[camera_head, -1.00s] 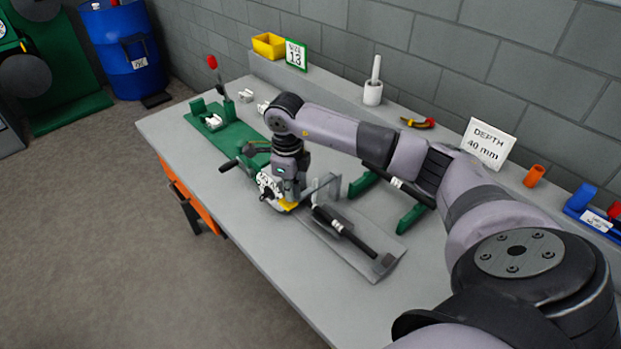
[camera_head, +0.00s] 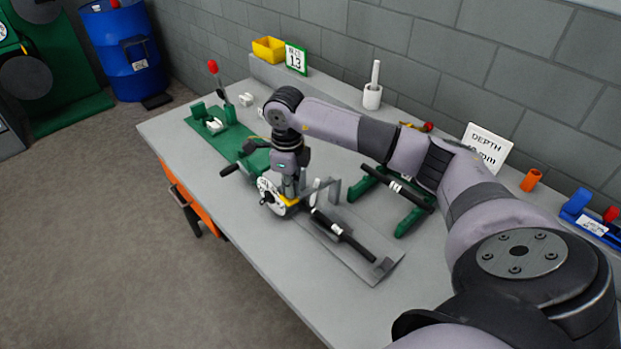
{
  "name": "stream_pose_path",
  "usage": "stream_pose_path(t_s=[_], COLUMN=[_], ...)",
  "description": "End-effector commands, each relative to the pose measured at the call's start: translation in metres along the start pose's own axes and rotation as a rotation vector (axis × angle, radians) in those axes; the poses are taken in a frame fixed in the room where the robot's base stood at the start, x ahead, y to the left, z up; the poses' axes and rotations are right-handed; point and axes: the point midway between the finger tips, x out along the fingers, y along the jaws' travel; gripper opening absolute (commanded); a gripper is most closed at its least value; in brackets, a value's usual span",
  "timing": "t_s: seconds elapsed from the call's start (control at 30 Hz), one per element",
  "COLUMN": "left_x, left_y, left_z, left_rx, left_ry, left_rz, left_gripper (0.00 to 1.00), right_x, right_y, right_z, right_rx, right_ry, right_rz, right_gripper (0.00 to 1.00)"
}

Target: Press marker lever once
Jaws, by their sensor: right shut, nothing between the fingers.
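The marker (camera_head: 273,197) stands in the middle of the bench, with a white numbered wheel, a yellow part and a grey frame. A black lever-like bar (camera_head: 346,234) lies low along its grey base plate, toward the front right. I cannot tell for certain which part is the marker lever. My right gripper (camera_head: 290,190) points down just above and behind the wheel, shut and empty. Its fingertips are small and partly merge with the marker, so contact is unclear. My left gripper is not in view.
A green fixture (camera_head: 225,140) with a red-knobbed lever (camera_head: 213,68) stands at the left. A green stand holding a black rod (camera_head: 397,187) is right of the marker. A yellow bin (camera_head: 269,49), white pot (camera_head: 372,96) and depth sign (camera_head: 487,148) line the back. The front bench is clear.

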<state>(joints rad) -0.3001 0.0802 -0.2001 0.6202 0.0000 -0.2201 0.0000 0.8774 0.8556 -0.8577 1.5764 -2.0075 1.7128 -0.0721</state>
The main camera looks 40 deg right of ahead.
Motion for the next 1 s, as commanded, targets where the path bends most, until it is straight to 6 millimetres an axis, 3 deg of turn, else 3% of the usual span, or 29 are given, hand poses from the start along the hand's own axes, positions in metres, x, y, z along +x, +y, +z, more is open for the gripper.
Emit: stream_pose_path(t_s=[0.7,1.0], left_x=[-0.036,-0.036], left_y=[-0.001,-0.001], left_z=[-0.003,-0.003], left_rx=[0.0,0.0], left_ry=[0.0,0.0], left_rz=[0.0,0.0], left_gripper=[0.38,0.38], right_x=[-0.06,-0.062], right_y=[0.0,0.0], right_z=[0.0,0.0], right_rx=[0.0,0.0], right_ry=[-0.001,-0.001], right_rz=[0.0,0.001], right_gripper=[0.0,0.0])
